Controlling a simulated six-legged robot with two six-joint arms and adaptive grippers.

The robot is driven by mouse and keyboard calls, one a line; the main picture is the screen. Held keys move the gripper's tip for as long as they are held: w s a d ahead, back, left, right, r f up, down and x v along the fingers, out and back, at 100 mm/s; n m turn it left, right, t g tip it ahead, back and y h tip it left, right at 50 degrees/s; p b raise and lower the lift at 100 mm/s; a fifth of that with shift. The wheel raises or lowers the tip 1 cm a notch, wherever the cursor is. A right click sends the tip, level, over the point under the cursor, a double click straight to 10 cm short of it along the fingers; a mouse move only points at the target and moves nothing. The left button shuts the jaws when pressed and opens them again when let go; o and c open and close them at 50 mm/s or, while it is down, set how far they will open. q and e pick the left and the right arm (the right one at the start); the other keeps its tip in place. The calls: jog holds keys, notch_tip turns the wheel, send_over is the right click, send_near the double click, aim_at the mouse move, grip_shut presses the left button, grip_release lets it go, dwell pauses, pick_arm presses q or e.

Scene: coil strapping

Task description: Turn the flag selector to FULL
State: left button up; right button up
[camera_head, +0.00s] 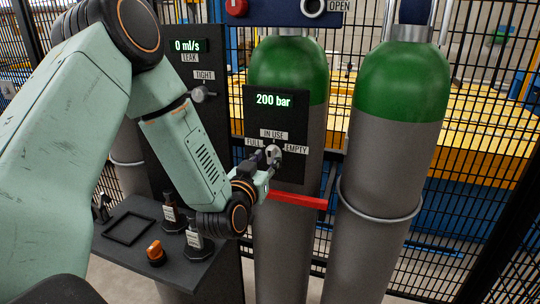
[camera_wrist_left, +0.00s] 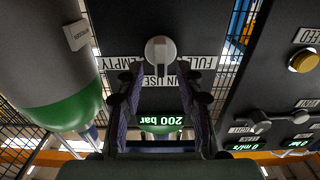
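The flag selector (camera_head: 272,153) is a pale knob on a black panel (camera_head: 262,121) that reads 200 bar, in front of a green-topped cylinder. Its labels are FULL on the left, IN USE above and EMPTY on the right. In the left wrist view, which is upside down, the selector (camera_wrist_left: 160,50) has its pale handle along the line toward IN USE. My left gripper (camera_head: 264,158) is at the selector. In the wrist view its fingers (camera_wrist_left: 160,75) are apart, one on each side of the handle; contact cannot be told. My right gripper is out of view.
A red bar (camera_head: 297,200) sticks out just below the panel. A second cylinder (camera_head: 385,180) stands to the right. A leak panel (camera_head: 203,70) with a TIGHT knob is behind my left arm. A dark shelf (camera_head: 125,255) holds an orange part (camera_head: 156,252) and small black items.

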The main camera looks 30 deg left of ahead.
aim_at(268, 157)
pick_arm(q)
jog(key=w, duration=0.1)
jog(key=w+a, duration=0.1)
jog(key=shift+w+f, duration=0.35)
jog(key=shift+f, duration=0.05)
jog(key=shift+s+d+r, duration=0.35)
jog(key=shift+s+r, duration=0.05)
jog(key=shift+s, duration=0.1)
jog(key=shift+w+a+f, duration=0.25)
jog(key=shift+w+f, duration=0.05)
jog(key=shift+w, duration=0.15)
jog(key=c, duration=0.4)
jog(key=shift+s+d+r, duration=0.1)
jog(key=shift+s+r, duration=0.05)
grip_shut()
